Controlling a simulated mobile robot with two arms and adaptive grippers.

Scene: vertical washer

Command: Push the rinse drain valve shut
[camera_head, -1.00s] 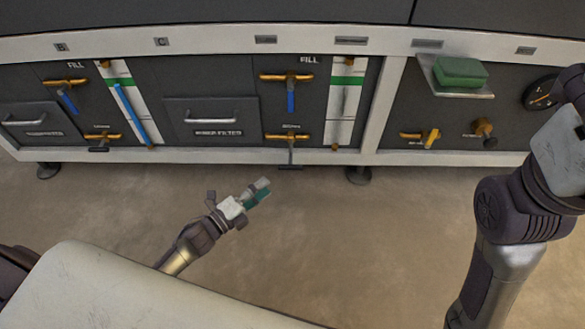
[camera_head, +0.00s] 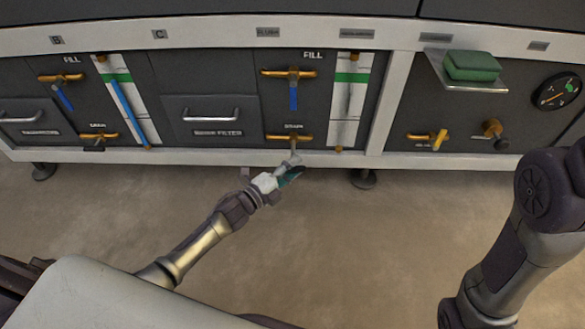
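The drain valve (camera_head: 290,138) sits low on the panel under the second FILL label, left of the white gauge strip. It has a brass crossbar body, and its handle (camera_head: 294,149) points out and down from the panel. My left gripper (camera_head: 291,168) is at the lower end of this handle, and its grey and teal fingers overlap it in the picture. The black handle tip is hidden behind the fingers. I cannot tell whether they touch it or how far they are apart. My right arm shows at the right edge; its gripper is out of view.
A FILL valve (camera_head: 290,74) with a blue handle is above the drain valve. A filter drawer (camera_head: 211,116) is to its left. A green sponge (camera_head: 471,66) lies on a small shelf at the right. The floor below is clear apart from the machine's feet.

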